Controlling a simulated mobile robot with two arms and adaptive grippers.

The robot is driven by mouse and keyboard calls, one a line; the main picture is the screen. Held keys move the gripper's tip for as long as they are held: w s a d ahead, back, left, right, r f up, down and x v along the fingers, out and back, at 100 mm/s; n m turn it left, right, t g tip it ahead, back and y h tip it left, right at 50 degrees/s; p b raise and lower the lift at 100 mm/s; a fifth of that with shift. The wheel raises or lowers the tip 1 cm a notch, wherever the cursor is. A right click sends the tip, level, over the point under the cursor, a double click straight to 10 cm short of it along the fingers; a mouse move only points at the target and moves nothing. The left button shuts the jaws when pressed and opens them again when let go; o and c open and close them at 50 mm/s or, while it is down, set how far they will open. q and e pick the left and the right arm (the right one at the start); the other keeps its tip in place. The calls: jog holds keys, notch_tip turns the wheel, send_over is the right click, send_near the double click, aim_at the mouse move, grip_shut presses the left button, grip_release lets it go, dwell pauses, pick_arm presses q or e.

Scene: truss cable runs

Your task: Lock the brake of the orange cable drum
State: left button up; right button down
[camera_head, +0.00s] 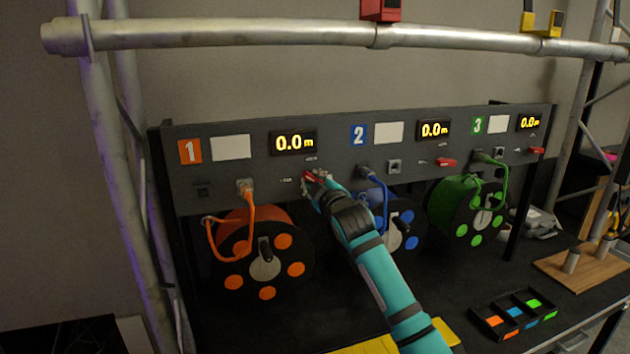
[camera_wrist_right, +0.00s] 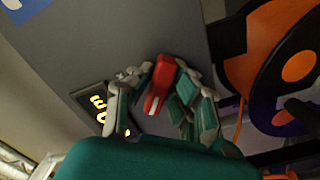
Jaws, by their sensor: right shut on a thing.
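The orange cable drum (camera_head: 267,245) hangs under panel section 1 at the left, with a dark crank on its pale hub. Its orange cable (camera_head: 211,243) runs up to a plug in the panel. The red brake lever of section 1 (camera_head: 313,176) sits on the panel below the first display. My right gripper (camera_head: 314,182) is at this lever, its fingers on both sides and shut on it. In the right wrist view the red lever (camera_wrist_right: 160,84) shows between the fingers (camera_wrist_right: 158,98), and part of the orange drum (camera_wrist_right: 262,75) is at the right. My left gripper is out of view.
Blue (camera_head: 402,229) and green (camera_head: 466,208) drums stand to the right; my right arm partly covers the blue one. A metal truss tube (camera_head: 250,33) crosses above. A sorting tray (camera_head: 490,317) and wooden board (camera_head: 580,282) lie at the right.

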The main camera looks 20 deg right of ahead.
jog(key=m, duration=0.5)
jog(key=shift+f+m+p, duration=0.1)
jog(key=shift+m+p, duration=0.2)
jog(key=shift+m, duration=0.1)
jog(key=m+p, duration=0.1)
jog(key=m, duration=0.3)
jog(key=shift+m, duration=0.3)
jog(key=shift+f, duration=0.1)
jog(key=c, duration=1.2)
grip_release()
jog(key=shift+c, duration=0.2)
jog(key=s, duration=1.2)
jog(key=shift+d, duration=0.25)
